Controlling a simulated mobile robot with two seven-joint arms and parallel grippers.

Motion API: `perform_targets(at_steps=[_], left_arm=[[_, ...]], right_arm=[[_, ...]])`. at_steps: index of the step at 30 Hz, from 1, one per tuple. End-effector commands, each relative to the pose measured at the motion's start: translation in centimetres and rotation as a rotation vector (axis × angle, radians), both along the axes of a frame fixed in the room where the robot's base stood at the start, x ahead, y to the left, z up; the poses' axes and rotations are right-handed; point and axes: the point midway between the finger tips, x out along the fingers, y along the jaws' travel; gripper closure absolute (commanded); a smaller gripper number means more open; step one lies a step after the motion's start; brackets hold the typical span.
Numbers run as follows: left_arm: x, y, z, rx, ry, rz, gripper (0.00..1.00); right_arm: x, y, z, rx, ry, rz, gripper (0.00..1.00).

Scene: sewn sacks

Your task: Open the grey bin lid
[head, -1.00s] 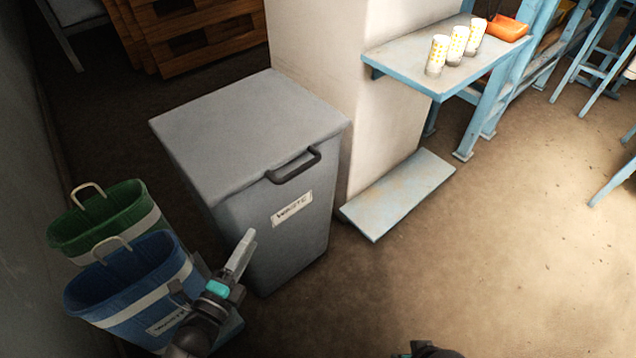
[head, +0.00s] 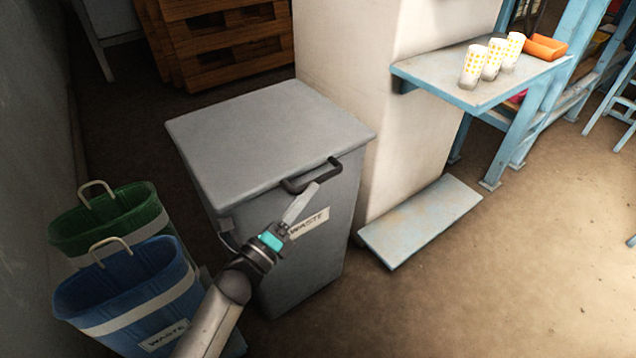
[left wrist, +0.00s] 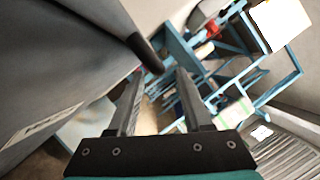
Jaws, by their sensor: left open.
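The grey bin (head: 300,262) stands in the middle left, with a white "WASTE" label on its front. Its grey lid (head: 265,135) is shut. A dark handle (head: 313,178) sticks out at the lid's front edge; its rounded end also shows in the left wrist view (left wrist: 147,55). My left gripper (head: 303,200) is in front of the bin, close below the handle. In the left wrist view its two fingers are apart with nothing between them, and the handle is just beyond the fingertips. My right gripper is not in view.
A blue bin (head: 130,290) and a green bin (head: 110,220) stand left of the grey bin. A pillar (head: 370,90) is behind it on the right, with a low plate (head: 420,220) and a blue shelf (head: 480,75) holding cups (head: 492,60).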

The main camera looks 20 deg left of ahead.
Motion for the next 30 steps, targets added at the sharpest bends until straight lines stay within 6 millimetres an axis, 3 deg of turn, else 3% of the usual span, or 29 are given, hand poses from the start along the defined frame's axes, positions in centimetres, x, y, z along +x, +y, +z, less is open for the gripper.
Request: perform_targets(at_steps=[3,9,21,30], left_arm=[[2.1,-0.7,0.3,0.002,-0.001,0.000,0.50],[4.1,-1.4,0.8,-0.001,0.000,0.000,0.50],[4.6,-1.6,1.0,0.000,0.002,0.000,0.50],[4.6,-1.6,1.0,0.000,0.002,0.000,0.83]], right_arm=[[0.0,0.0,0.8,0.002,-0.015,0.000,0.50],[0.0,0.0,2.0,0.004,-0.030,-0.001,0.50],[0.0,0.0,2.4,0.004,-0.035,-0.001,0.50],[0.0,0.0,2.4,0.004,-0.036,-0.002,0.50]])
